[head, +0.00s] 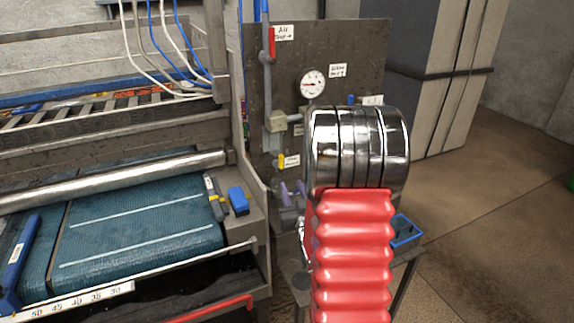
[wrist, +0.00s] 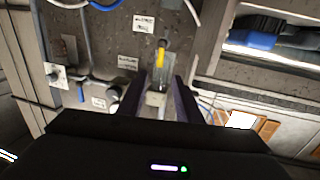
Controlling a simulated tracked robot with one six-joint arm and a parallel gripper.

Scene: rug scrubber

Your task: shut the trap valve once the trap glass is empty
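The trap valve's yellow handle (head: 282,161) is low on the grey panel, below the trap, and points along the vertical pipe. It also shows in the wrist view (wrist: 161,57), just beyond the fingertips. The trap glass (head: 275,141) hangs under a beige block; in the wrist view a greyish clear body (wrist: 158,76) shows between the fingers. Whether liquid is in it I cannot tell. My gripper (head: 292,188), with purple fingers, is below and right of the handle in the head view. In the wrist view my gripper (wrist: 160,77) is open, apart from the handle.
The panel (head: 345,42) carries a gauge (head: 313,84), a red lever (head: 271,43) and labels. The scrubber bed (head: 130,225) with its blue-green rug lies left. A blue tray (head: 406,231) stands behind my arm, which hides part of the panel. Floor at right is clear.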

